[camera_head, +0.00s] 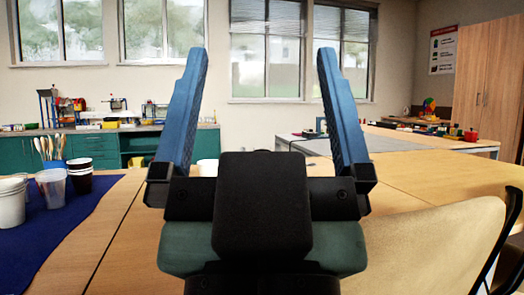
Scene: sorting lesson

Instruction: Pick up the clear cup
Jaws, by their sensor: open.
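The clear cup (51,187) stands upright on a dark blue mat (45,240) at the left of the table. It looks translucent and sits between a white tub and a dark cup. My gripper (258,65) is in the middle of the view, wide open with its two blue fingers pointing up and away. Nothing shows between the fingers. The gripper is to the right of the clear cup and apart from it. My gripper's body hides the middle of the table.
Beside the clear cup are a white tub (11,203), a dark cup (79,178) and a holder with utensils (47,149). A white cup (207,168) shows partly behind my gripper. A chair (437,245) is at the right. The wooden table is bare between mat and gripper.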

